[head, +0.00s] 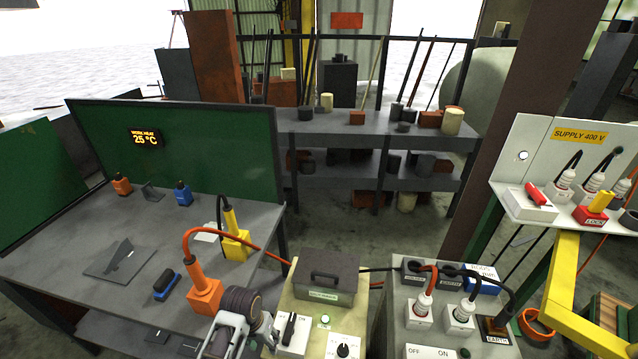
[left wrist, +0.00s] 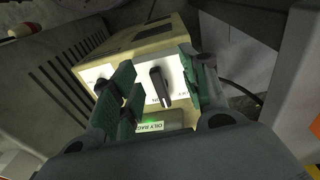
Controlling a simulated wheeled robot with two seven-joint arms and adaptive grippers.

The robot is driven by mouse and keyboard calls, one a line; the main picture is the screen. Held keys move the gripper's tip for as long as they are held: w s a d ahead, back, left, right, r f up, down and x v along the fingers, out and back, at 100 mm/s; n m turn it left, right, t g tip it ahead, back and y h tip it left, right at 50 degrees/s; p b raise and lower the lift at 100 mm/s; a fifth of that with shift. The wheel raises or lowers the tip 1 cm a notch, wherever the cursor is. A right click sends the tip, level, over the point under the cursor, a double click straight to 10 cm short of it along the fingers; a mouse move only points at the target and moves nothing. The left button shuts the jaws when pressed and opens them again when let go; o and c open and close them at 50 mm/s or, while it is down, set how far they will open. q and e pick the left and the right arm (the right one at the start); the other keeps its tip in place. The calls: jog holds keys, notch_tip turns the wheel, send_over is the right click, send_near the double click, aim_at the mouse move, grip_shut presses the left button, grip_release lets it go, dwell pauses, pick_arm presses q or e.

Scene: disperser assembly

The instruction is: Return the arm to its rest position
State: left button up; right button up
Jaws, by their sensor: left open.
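My left gripper (head: 235,335) shows at the bottom of the head view, left of the yellow control box (head: 362,305). In the left wrist view my left gripper (left wrist: 157,60) is open, with its green-padded fingers apart. A black knob (left wrist: 160,88) on the white panel of the box (left wrist: 125,50) shows between the fingers; I cannot tell if they touch it. In the head view the box has a black switch (head: 289,328), a lit green lamp (head: 325,320) and a round black knob (head: 343,347). My right gripper is not in view.
An orange block (head: 204,293) with a cable and a yellow block (head: 236,245) stand on the left workbench (head: 65,285). A dark handled case (head: 325,275) sits on the control box. A socket cabinet (head: 398,330) with plugs stands to the right. Open floor lies behind.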

pick_arm(q)
jog(key=shift+s+a+r+t, duration=1.5)
jog(key=shift+s+a+r, duration=1.9)
jog(key=shift+s+r, duration=1.8)
notch_tip(320, 180, down, 32)
jog(key=s+g, duration=0.1)
jog(key=s+a+f, duration=0.2)
jog(key=s+f, duration=0.8)
jog(key=s, duration=0.1)
jog(key=s+a+f+g+y, duration=0.1)
jog(key=s+a+f, duration=0.1)
jog(key=s+f, duration=0.8)
jog(key=shift+s+f+g, duration=0.15)
jog(key=shift+s+g, duration=0.15)
jog(key=shift+s, duration=0.75)
